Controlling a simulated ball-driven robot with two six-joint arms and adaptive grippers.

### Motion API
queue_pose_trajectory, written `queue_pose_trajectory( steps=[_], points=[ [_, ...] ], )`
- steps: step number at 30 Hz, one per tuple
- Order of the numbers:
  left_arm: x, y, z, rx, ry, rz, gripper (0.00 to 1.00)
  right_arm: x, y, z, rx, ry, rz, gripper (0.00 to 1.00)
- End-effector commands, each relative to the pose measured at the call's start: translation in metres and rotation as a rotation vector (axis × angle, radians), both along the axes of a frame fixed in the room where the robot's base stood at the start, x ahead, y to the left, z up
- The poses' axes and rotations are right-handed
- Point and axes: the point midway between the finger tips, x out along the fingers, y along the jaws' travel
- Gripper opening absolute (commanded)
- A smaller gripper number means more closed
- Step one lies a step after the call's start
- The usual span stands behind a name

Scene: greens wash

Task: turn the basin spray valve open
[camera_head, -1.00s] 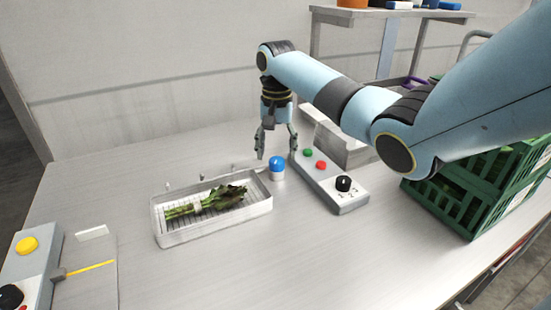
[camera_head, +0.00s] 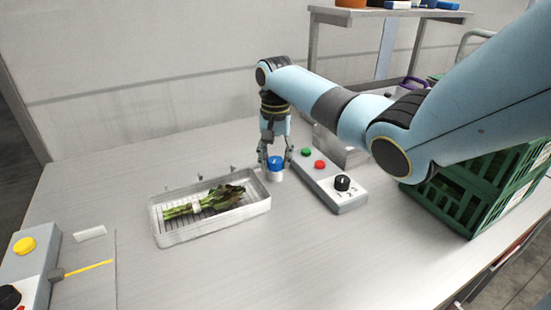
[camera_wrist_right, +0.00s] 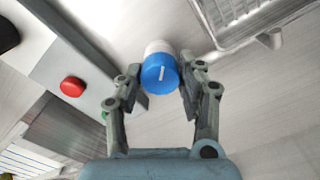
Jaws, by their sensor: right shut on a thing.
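The spray valve is a blue knob (camera_head: 276,162) on a short white base (camera_head: 275,176), beside the right end of the basin (camera_head: 212,230). My right gripper (camera_head: 275,163) points down over it, with a finger on each side of the knob. In the right wrist view the blue knob (camera_wrist_right: 160,74), with a white line on its top, sits between the fingertips of the gripper (camera_wrist_right: 160,76), which is shut on it. The white basin holds a bundle of leafy greens (camera_head: 205,201) on a wire rack. My left gripper is not in view.
A grey control box (camera_head: 333,187) with green and red buttons and a black dial stands just right of the valve. Green crates (camera_head: 470,190) stand at the right. A box with a yellow button (camera_head: 25,245) is at the left. The front middle of the table is clear.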

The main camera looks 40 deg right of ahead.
Motion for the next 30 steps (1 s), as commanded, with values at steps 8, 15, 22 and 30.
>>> queue_pose_trajectory(
  steps=[8,15,22,30],
  points=[
    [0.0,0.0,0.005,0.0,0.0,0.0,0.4,0.0,0.0,0.001,-0.001,0.001,0.031,0.06],
    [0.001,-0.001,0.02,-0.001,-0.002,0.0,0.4,0.0,-0.001,0.004,-0.001,0.001,0.159,0.06],
    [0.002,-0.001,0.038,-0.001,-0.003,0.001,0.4,0.0,0.0,0.004,0.0,0.001,0.363,0.06],
    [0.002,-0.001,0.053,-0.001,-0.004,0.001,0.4,0.0,0.0,0.003,0.0,0.0,0.619,0.06]
  ],
)
